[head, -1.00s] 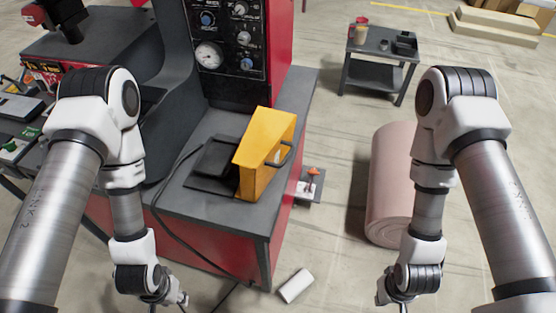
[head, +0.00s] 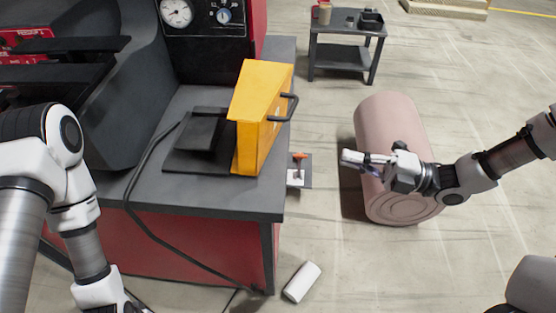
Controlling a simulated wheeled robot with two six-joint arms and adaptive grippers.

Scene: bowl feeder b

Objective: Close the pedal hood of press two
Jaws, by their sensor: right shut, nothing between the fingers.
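The yellow pedal hood (head: 263,106) stands tipped up on the grey top of the red press (head: 228,200), with a black handle (head: 290,106) on its right side. The black pedal (head: 203,130) lies uncovered to the left of the hood on a dark base plate. My right gripper (head: 346,158) is shut and empty, to the right of the hood and apart from it, in front of the pink roll in the picture. My left arm is at the left edge, and its gripper is out of the frame.
A white cylinder (head: 301,282) lies on the floor near the press. A black cable (head: 135,205) runs over the press edge. A small plate with an orange-topped part (head: 299,157) is beside the press.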

